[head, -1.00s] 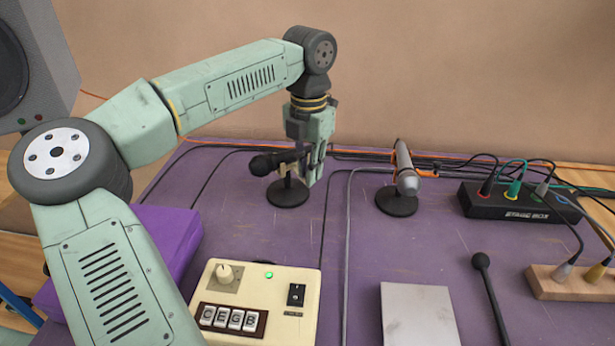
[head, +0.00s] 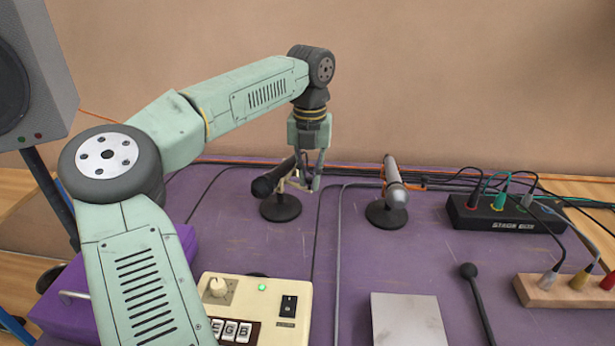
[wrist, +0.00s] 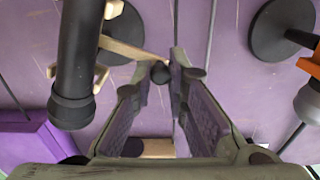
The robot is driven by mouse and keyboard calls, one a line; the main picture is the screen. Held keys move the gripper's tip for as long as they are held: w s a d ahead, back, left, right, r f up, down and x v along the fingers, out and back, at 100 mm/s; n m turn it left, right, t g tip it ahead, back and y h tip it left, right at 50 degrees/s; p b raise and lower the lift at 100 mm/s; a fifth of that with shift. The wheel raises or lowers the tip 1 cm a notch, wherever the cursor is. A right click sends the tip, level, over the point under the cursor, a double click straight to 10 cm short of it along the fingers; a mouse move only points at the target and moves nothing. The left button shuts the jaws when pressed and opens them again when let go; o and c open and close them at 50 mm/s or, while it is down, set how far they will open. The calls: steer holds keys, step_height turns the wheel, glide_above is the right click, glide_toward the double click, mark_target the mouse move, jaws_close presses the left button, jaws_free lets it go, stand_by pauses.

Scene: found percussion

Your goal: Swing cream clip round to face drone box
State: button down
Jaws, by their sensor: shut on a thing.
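The cream clip (wrist: 125,45) sits on a round black stand (head: 281,208) and holds a black microphone (head: 275,180). The microphone slants, its head toward the front left, on the side of the cream drone box (head: 252,296). In the wrist view the microphone (wrist: 78,60) hangs at the upper left and the clip's cream arm reaches right to a dark knob (wrist: 160,72). My gripper (head: 304,184) is shut on the clip at that knob, between its fingertips (wrist: 166,68) in the wrist view. My fingers partly hide the clip in the head view.
A second stand with an orange clip (head: 404,187) and silver microphone (head: 394,182) stands close on the right. A stage box (head: 505,213) with cables is farther right. A purple case (head: 80,290) is at left.

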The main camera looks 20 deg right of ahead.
steer(key=shift+w+d+n+p, duration=0.3)
steer(key=shift+w+n, duration=0.4)
steer(key=shift+n, duration=0.45)
steer(key=shift+w+d+n+p, duration=0.3)
steer(key=shift+w+n, duration=0.35)
steer(key=shift+n, duration=0.5)
steer(key=shift+w+d+n, duration=0.1)
steer(key=shift+w+n, duration=0.1)
steer(key=shift+n, duration=0.1)
steer(key=c, duration=1.6)
jaws_free()
steer(key=shift+o, duration=0.2)
step_height(320, 180, up, 12)
